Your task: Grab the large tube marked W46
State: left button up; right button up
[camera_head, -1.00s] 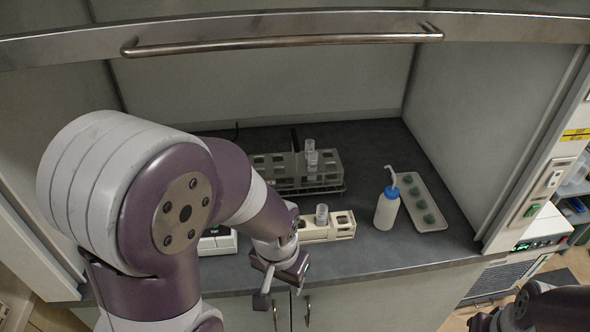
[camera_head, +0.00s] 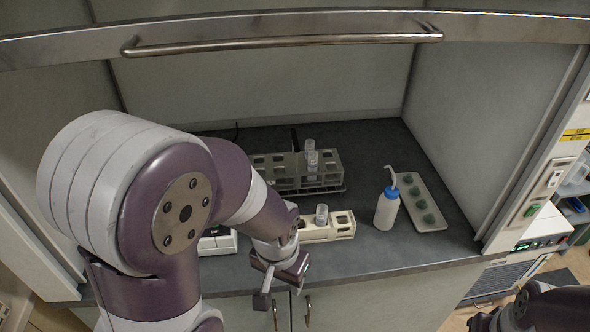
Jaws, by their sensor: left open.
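A clear tube with a white cap (camera_head: 310,146) stands upright in the grey rack (camera_head: 329,176) at the back of the hood. Another short clear tube (camera_head: 321,212) stands in the low cream rack (camera_head: 340,226) nearer the front. No marking such as W46 is legible on either tube. My left gripper (camera_head: 277,287) hangs at the front edge of the counter, in front of and below the cream rack. It is open and empty, apart from both tubes. At the lower right, part of my right arm shows, but its fingers cannot be made out.
A white wash bottle with a blue cap (camera_head: 387,208) stands right of the cream rack. A white tray (camera_head: 431,223) with several green round items lies beside it. A white device (camera_head: 217,243) is partly hidden behind my left arm. The sash handle (camera_head: 280,43) crosses above.

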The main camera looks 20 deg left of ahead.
aim_at(312, 168)
jog(key=i+u, duration=0.25)
jog(key=u, duration=0.25)
jog(key=i+l+u, duration=0.2)
jog(key=u, duration=0.25)
jog(key=i+l+u, duration=0.2)
jog(key=u, duration=0.3)
